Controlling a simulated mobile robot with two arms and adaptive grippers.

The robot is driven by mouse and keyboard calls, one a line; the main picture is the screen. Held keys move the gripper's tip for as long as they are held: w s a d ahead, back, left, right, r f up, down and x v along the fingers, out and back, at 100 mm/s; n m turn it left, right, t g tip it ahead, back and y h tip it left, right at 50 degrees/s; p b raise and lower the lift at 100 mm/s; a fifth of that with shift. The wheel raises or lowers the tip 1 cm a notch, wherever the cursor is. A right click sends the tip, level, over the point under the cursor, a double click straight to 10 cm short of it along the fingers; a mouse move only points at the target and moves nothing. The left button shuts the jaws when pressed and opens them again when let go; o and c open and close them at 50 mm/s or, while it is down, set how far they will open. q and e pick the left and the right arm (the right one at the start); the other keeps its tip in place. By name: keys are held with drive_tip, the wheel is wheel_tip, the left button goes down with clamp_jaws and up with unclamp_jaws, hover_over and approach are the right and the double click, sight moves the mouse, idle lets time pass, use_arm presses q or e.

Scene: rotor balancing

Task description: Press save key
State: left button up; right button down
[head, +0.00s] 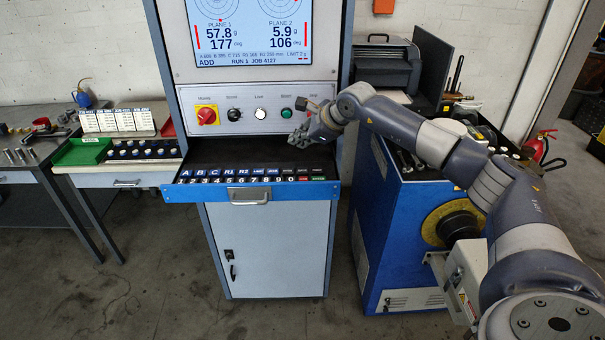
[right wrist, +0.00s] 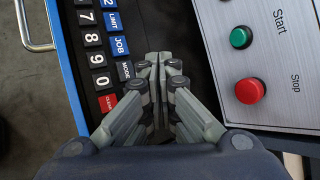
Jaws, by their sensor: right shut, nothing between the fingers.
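The key tray (head: 250,193) is pulled out below the machine's screen, with two rows of keys. The upper row ends at the right in small dark keys (head: 304,171) whose labels are too small to read, so I cannot pick out the save key. My right gripper (head: 297,137) is shut and empty above the right rear of the tray. In the right wrist view its closed fingertips (right wrist: 158,58) are over the dark tray beside a dark key (right wrist: 125,70), hiding what lies beneath. The red CLEAR key (right wrist: 108,102) is to their left. My left gripper is not in view.
The button panel (head: 255,110) is just behind my gripper, with green Start (right wrist: 241,37) and red Stop (right wrist: 250,90) buttons close to the fingers. A blue machine (head: 400,250) stands right. A side table with a green bin (head: 80,152) stands left.

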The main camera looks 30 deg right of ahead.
drive_tip(key=b, duration=0.3)
hover_over(300, 172)
wheel_tip(300, 172, down, 6)
drive_tip(key=shift+s+r, duration=0.1)
drive_tip(key=shift+r, duration=0.15)
drive_tip(key=shift+f, duration=0.4)
drive_tip(key=shift+b, duration=0.3)
idle(0.3)
drive_tip(key=shift+f+b, duration=0.45)
drive_tip(key=shift+f+b, duration=0.45)
drive_tip(key=shift+f, duration=0.05)
idle(0.6)
drive_tip(key=shift+r, duration=0.1)
drive_tip(key=shift+r+p, duration=0.45)
drive_tip(key=shift+r, duration=0.4)
